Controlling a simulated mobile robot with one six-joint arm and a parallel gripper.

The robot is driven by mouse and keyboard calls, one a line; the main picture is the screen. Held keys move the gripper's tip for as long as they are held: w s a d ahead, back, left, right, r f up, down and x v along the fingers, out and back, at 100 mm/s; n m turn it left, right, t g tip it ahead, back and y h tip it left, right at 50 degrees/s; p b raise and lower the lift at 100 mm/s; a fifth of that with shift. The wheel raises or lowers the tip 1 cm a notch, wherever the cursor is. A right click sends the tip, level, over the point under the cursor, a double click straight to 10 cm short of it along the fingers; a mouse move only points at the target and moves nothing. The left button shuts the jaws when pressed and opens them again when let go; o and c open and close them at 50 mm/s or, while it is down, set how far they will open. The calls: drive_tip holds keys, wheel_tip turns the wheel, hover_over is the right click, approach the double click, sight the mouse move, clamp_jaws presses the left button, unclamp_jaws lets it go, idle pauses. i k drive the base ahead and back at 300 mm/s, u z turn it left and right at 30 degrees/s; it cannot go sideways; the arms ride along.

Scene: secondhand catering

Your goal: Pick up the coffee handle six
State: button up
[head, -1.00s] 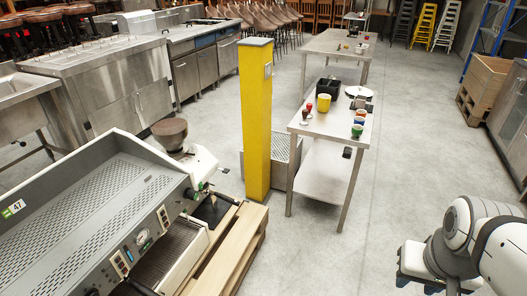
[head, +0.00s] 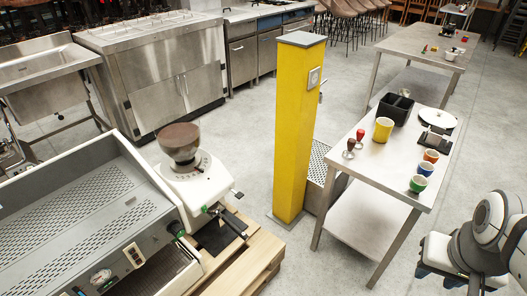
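A dark coffee handle (head: 232,224) sticks out from the front of the white coffee grinder (head: 190,190), pointing down to the right. I cannot read a number on either, so I cannot tell which is six. Two small pieces, one red-topped (head: 360,138) and one brown-topped (head: 349,148), stand on the steel table (head: 385,165). White and grey links of my arm show at the lower right; my gripper's fingers are not visible.
A yellow post (head: 298,130) stands between the grinder and the steel table. The table holds a yellow mug (head: 382,130), a black bin (head: 396,108), a white plate (head: 437,118) and several coloured cups. A wooden pallet (head: 250,262) lies under the grinder. Bare floor separates them.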

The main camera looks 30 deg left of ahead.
sight(240, 233)
drive_tip(key=u, duration=0.6)
drive_tip(key=i, duration=0.95)
drive_tip(key=u, duration=0.7)
drive_tip(key=k, duration=0.9)
drive_tip(key=u, duration=0.2)
drive_tip(key=i, duration=0.95)
drive_tip(key=z, duration=0.1)
